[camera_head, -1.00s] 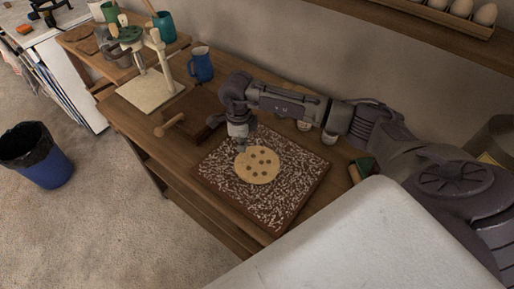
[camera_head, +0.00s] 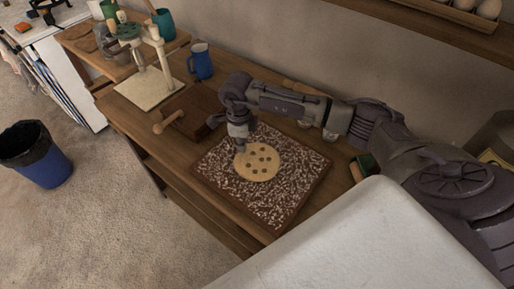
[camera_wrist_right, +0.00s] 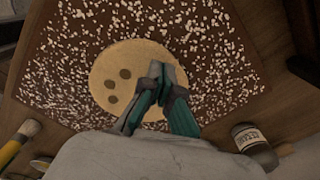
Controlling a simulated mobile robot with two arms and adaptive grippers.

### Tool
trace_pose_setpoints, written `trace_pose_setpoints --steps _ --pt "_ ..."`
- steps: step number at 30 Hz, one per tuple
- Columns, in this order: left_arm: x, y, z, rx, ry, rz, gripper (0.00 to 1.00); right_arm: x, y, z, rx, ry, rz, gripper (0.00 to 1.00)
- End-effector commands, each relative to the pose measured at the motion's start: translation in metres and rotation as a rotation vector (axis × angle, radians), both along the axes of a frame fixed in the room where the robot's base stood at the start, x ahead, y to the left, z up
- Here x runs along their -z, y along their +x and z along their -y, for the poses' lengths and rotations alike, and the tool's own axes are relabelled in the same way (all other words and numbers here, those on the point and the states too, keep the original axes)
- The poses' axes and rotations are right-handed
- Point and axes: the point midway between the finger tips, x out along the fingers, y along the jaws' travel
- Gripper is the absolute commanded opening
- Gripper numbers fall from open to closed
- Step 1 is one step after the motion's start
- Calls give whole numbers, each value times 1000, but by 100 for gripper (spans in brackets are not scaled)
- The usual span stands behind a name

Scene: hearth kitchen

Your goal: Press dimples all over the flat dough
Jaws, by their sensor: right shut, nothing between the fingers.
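The flat dough (camera_head: 258,170) is a pale round disc with several dark dimples pressed in it. It lies on a dark brown board (camera_head: 295,190) strewn with white flecks. My right gripper (camera_head: 240,147) points down at the dough's far left edge, its fingers shut with nothing between them. In the right wrist view the closed fingertips (camera_wrist_right: 156,68) are over the dough (camera_wrist_right: 112,62), hiding part of it; whether they touch it I cannot tell. Several dimples show to the left of the fingers there. My left gripper is in neither view.
A brown block with a wooden handle (camera_head: 180,120) lies left of the board. A blue mug (camera_head: 201,62) and a cream stand (camera_head: 150,88) are behind it. A small jar (camera_wrist_right: 252,140) and a brush (camera_wrist_right: 20,140) show in the wrist view. A bin (camera_head: 38,158) stands on the floor.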

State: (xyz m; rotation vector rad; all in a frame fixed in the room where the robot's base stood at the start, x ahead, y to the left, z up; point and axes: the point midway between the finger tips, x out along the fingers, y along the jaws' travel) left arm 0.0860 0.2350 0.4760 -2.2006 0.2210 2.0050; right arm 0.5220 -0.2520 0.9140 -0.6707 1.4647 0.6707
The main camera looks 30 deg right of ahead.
Motion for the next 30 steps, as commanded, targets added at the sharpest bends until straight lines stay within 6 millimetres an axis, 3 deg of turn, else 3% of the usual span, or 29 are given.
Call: trace_pose_setpoints --steps 17,30 --pt "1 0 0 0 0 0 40 1 0 0 0 0 0 0" --pt "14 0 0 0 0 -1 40 16 0 0 0 0 0 0"
